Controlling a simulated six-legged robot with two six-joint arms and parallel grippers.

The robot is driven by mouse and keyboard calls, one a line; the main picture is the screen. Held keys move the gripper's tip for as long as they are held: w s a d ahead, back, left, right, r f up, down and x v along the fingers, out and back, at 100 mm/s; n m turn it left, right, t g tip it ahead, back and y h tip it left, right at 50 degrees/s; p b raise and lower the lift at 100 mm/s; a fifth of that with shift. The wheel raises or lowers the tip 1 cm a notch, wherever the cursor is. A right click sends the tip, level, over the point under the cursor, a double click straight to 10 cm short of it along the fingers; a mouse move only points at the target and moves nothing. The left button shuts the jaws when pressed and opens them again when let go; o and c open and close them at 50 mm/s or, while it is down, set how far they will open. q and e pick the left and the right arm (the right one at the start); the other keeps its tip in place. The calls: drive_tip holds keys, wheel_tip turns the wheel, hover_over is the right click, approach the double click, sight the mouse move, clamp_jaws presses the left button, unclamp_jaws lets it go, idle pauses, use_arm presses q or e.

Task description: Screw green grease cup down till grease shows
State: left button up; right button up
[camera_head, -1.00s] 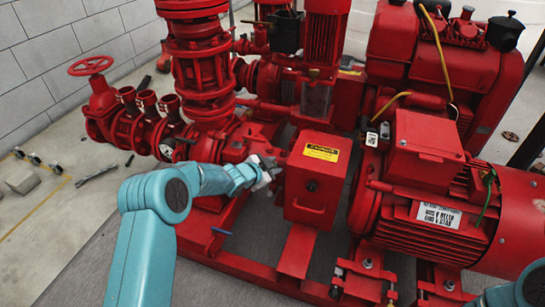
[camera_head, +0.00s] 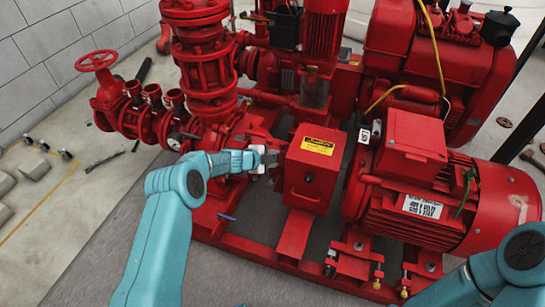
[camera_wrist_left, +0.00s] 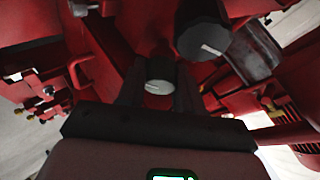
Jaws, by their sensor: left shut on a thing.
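My left gripper (camera_head: 270,160) reaches in from the left to the pump side, just left of the red box with a yellow warning label. In the left wrist view its dark fingers (camera_wrist_left: 160,95) are shut on a small round cup (camera_wrist_left: 159,86) with a pale end face. The cup is in deep shade and its colour does not show. A second, larger dark round piece (camera_wrist_left: 203,40) with a pale mark sits just above and right of it. No grease is visible. My right gripper is out of view; only part of my right arm shows at the lower right.
The red box (camera_head: 311,170) stands close to the right of my left gripper. A large red motor (camera_head: 440,205) is farther right. Red valves and pipework (camera_head: 205,70) rise behind. A handwheel (camera_head: 96,60) is at the left. Grey floor is open at the lower left.

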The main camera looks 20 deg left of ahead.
use_arm(q)
drive_tip(key=shift+w+d+r, duration=0.1)
drive_tip(key=shift+d+r, duration=0.05)
drive_tip(key=shift+d, duration=0.05)
drive_tip(key=o, duration=0.8)
drive_tip(key=shift+c, duration=0.2)
drive_tip(key=shift+a, duration=0.15)
drive_tip(key=p+v, duration=0.3)
drive_tip(key=v, duration=1.3)
